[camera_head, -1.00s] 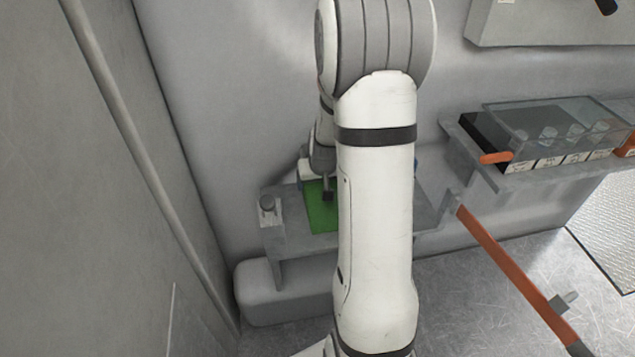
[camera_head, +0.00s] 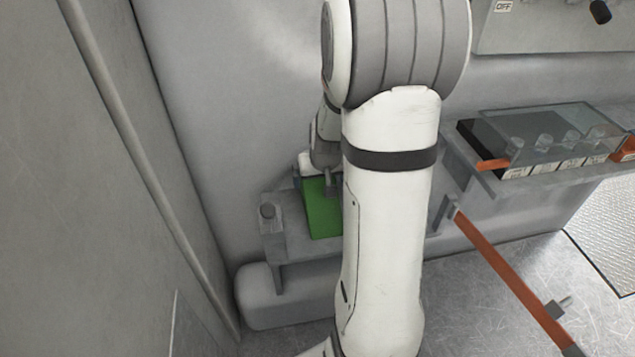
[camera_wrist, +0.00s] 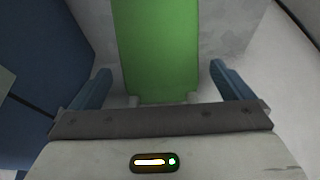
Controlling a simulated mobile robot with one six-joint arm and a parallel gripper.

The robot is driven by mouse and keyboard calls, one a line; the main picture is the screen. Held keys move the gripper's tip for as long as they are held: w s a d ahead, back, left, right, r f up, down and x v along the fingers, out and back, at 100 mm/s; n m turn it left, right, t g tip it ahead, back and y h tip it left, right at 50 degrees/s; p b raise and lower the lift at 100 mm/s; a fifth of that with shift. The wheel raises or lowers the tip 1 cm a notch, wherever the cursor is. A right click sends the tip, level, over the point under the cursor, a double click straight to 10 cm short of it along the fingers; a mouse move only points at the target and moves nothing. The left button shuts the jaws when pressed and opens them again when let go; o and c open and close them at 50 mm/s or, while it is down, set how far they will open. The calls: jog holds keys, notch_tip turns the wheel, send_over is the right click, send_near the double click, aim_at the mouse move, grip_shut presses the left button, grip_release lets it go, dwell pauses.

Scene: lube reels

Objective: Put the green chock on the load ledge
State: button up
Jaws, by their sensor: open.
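The green chock (camera_head: 322,215) lies on a grey ledge (camera_head: 290,240) beside the wall in the head view, its right part hidden by my arm. In the wrist view the green chock (camera_wrist: 158,50) fills the space ahead of my gripper (camera_wrist: 158,78), with one blue-grey finger on each side. The jaws are open, with a visible gap on both sides of the chock. In the head view my gripper (camera_head: 333,187) is at the chock's far end, mostly behind my arm. I cannot tell whether it touches the chock.
A small grey knob block (camera_head: 268,220) sits at the ledge's left end. An orange bar (camera_head: 510,275) slants across the right. A shelf with a clear-covered box (camera_head: 550,135) is on the right wall. A vertical pipe (camera_head: 140,150) runs along the left wall.

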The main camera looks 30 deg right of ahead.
aim_at(322, 201)
jog(key=v, duration=0.6)
jog(key=shift+p, duration=0.45)
jog(key=shift+s, duration=0.1)
jog(key=s+a+r+n+p, duration=0.1)
jog(key=s+a+r+p, duration=0.4)
jog(key=r, duration=0.3)
jog(key=s+a+r+n+g+p, duration=0.1)
jog(key=s+a+r+p, duration=0.4)
jog(key=s+r, duration=0.1)
jog(key=s+a+r+n+y+p, duration=0.1)
jog(key=s+a+r+p, duration=0.4)
jog(key=r, duration=0.4)
jog(key=shift+s+r+g, duration=0.3)
jog(key=shift+s, duration=0.15)
jog(key=shift+f, duration=0.1)
jog(key=shift+c, duration=0.2)
